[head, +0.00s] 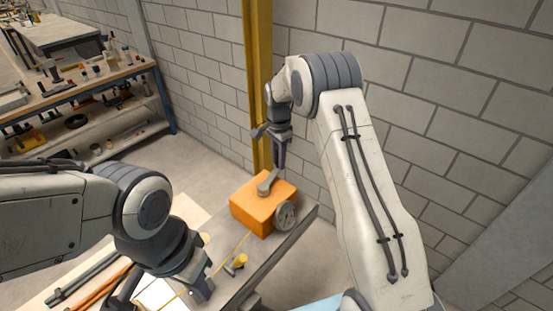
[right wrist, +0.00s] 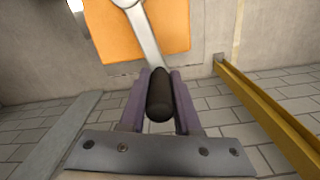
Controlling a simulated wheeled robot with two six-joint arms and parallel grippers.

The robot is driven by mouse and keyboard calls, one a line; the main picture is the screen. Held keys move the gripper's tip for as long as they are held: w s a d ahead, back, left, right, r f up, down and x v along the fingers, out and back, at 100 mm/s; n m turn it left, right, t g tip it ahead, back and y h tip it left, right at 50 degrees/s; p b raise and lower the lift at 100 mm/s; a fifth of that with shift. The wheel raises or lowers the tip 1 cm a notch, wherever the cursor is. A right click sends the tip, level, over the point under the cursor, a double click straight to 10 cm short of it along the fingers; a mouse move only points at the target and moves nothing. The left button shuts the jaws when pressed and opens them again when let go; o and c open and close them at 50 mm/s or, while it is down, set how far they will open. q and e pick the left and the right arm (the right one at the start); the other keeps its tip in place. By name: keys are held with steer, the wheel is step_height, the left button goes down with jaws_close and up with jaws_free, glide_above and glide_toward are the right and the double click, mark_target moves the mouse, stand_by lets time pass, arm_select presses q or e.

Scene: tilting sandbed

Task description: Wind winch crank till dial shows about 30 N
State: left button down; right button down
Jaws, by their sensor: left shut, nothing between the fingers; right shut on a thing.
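The orange winch box (head: 258,208) sits on the grey bench at the middle of the head view. Its crank arm (head: 268,182) lies on top, with a pivot on the box. The dial (head: 285,216) is on the box's front right side; its reading is too small to make out. My right gripper (head: 281,162) is above the crank. In the right wrist view its purple fingers are shut on the dark crank handle (right wrist: 160,95), and the crank arm (right wrist: 146,38) runs from it to the orange box (right wrist: 172,22). My left gripper (head: 202,291) is shut and empty, low over the bench's near end.
A yellow post (head: 257,90) and a block wall (head: 400,40) stand behind the winch. A yellow cord runs from the box past a small yellow fitting (head: 236,263). Rods (head: 90,285) lie at the lower left. A cluttered workbench (head: 100,80) stands far left.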

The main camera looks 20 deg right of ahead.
steer(key=c, duration=0.6)
jaws_free()
step_height(320, 180, up, 11)
steer(key=shift+f+b, duration=0.2)
steer(key=shift+b, duration=1.05)
steer(key=s+a+r+n, duration=0.2)
steer(key=s+a+n, duration=0.3)
steer(key=s+a, duration=0.35)
steer(key=s+a+r+n, duration=0.2)
steer(key=s+a+n, duration=0.45)
steer(key=s, duration=0.25)
steer(key=s+f+n, duration=0.1)
steer(key=s+n, duration=0.2)
steer(key=s, duration=0.4)
steer(key=s+f+n, duration=0.2)
steer(key=s+n, duration=0.1)
steer(key=s, duration=0.4)
steer(key=s+f+n+y, duration=0.1)
steer(key=s+f+n, duration=0.1)
steer(key=s+n, duration=0.2)
steer(key=shift+s+a, duration=0.2)
steer(key=shift+s, duration=1.6)
